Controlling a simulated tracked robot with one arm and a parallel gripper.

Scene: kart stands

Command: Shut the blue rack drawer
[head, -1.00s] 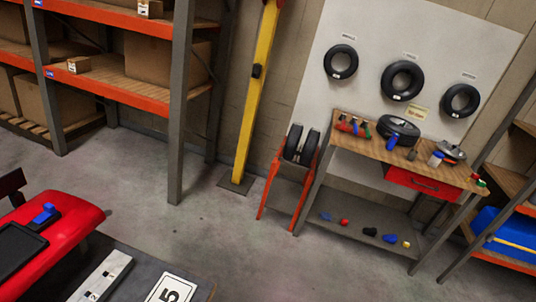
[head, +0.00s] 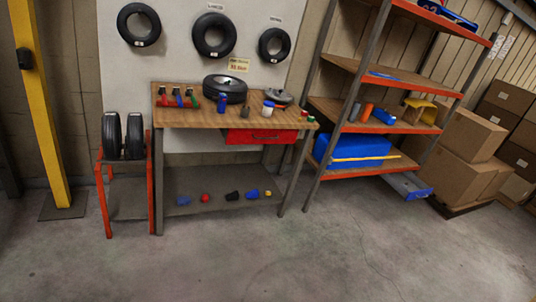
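The blue rack drawer (head: 418,193) is low on the right side of the orange and grey rack, under its bottom shelf. It sticks out past the shelf edge, with a blue front and a grey body, so it looks open. It is small in the picture, and how far it is out is hard to tell. My gripper is not in view.
The rack (head: 400,128) holds a large blue case (head: 350,147) with a yellow stripe. Cardboard boxes (head: 468,138) stand right of the drawer. A workbench (head: 190,116) with a red drawer (head: 262,136) stands left of the rack. The concrete floor in front is clear.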

